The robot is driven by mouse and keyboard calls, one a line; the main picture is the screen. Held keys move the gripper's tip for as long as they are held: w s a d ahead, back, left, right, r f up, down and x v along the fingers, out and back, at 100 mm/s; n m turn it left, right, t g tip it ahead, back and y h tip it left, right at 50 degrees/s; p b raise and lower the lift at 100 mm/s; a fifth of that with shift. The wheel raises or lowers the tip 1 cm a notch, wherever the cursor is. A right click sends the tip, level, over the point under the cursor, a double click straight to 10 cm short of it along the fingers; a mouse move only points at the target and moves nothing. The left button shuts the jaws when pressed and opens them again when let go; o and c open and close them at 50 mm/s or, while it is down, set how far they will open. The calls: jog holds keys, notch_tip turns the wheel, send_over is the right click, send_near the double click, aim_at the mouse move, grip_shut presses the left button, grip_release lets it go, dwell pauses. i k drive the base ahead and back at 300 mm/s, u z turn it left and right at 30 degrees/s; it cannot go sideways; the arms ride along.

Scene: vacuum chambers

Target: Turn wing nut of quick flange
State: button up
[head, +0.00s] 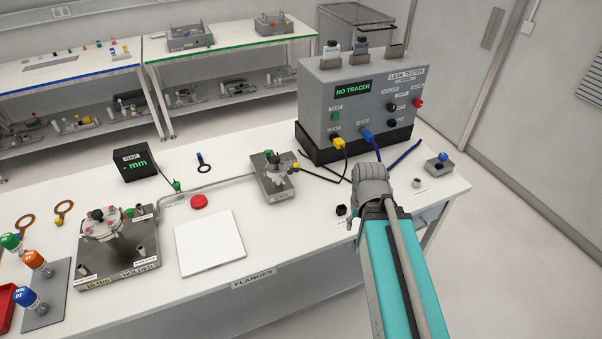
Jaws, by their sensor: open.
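The quick flange seems to be the small metal clamp assembly (274,162) on a grey block (277,188) near the middle of the bench in the head view. A yellow part shows at its right and a pipe runs to its left. Its wing nut is too small to make out clearly. My teal arm reaches in from the lower right and ends in a grey joint, right of the flange and apart from it. No gripper fingers show, so my gripper is hidden or out of view.
The leak tester (361,102), reading "NO TRACER", stands behind on a black base with yellow and blue leads. Left are a white plate (210,243), a red cap (199,202), a large flange holder (117,263) and a gap gauge (143,162). Bare bench lies in front of the block.

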aim_at(292, 169)
jog(key=z, duration=0.05)
jog(key=k, duration=1.15)
jog(key=u, duration=0.75)
jog(key=i, duration=1)
